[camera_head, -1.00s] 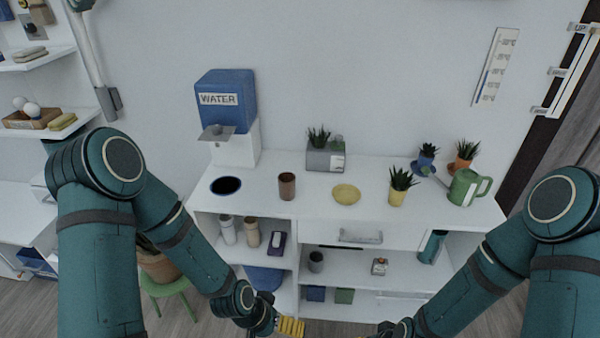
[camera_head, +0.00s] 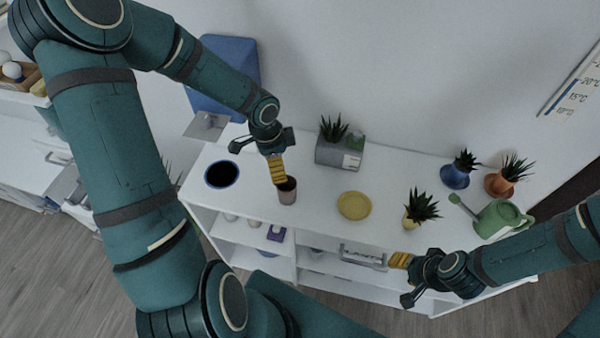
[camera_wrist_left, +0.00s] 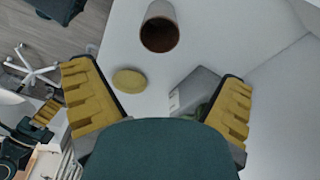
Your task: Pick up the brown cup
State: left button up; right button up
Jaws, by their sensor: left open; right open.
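The brown cup (camera_head: 288,197) stands upright on the white shelf desk's top, right of the round dark opening. My left gripper (camera_head: 277,170) is just above and behind the cup in the head view, partly covering its rim. In the left wrist view the cup (camera_wrist_left: 160,30) lies beyond the open yellow fingers (camera_wrist_left: 155,78), roughly centred between them, with its dark mouth showing. Nothing is between the fingers.
A yellow plate (camera_head: 354,205) lies right of the cup; a grey planter (camera_head: 338,154) stands behind. Small potted plants (camera_head: 421,205) and a green watering can (camera_head: 502,218) stand at the right.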

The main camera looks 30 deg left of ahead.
pick_arm(q)
jog(key=b, duration=0.3)
send_near(288, 188)
jog(key=s+d, duration=0.2)
jog(key=shift+w+d+f+b, duration=0.15)
jog(key=shift+f+b, duration=0.1)
jog(key=shift+f, duration=0.8)
jog(key=shift+w+f+b, duration=0.1)
jog(key=shift+f+b, duration=0.15)
jog(key=shift+f, duration=0.8)
jog(key=shift+w+d+f+b, duration=0.15)
jog(key=shift+f+b, duration=0.1)
jog(key=shift+f, duration=0.8)
jog(key=shift+a, duration=0.1)
jog(key=c, duration=1.3)
